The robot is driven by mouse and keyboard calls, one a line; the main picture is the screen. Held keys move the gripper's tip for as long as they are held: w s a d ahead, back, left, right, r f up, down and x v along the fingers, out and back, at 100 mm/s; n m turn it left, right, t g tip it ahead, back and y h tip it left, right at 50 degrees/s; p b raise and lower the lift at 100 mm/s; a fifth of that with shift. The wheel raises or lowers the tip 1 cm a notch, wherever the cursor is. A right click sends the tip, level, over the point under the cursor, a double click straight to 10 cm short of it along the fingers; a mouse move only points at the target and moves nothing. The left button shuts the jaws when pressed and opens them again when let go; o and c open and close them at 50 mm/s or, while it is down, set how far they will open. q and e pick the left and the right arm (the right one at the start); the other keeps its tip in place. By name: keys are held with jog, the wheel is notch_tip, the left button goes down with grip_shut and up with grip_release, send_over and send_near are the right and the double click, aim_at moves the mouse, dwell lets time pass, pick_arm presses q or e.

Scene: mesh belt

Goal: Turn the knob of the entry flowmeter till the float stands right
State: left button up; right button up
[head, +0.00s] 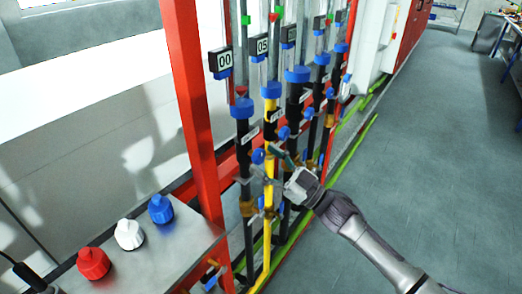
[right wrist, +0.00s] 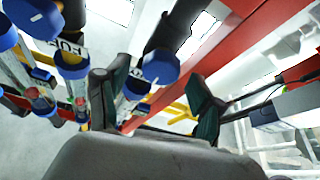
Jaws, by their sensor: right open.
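A row of upright flowmeters stands on a red frame in the head view. The nearest has a display reading 00 (head: 221,60), and the one behind it reads 05 (head: 262,46). A blue knob (head: 258,156) sits low on the nearest column, and another blue knob (head: 284,132) is on the yellow-piped column. My right gripper (head: 272,166) is open beside the nearest knob. In the right wrist view a blue knob (right wrist: 160,66) shows between the spread fingers, with no visible grip on it. The float positions are too small to read. I cannot tell which flowmeter is the entry one.
A red post (head: 188,100) stands just left of the columns. A metal box (head: 150,255) at lower left carries a red knob (head: 93,262), a white knob (head: 129,234) and a blue knob (head: 160,209). The grey floor (head: 440,150) at right is clear.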

jog(key=shift+x, duration=0.9)
jog(key=shift+c, duration=0.2)
jog(key=c, duration=1.1)
jog(key=shift+f+n, duration=0.1)
jog(key=shift+n, duration=0.2)
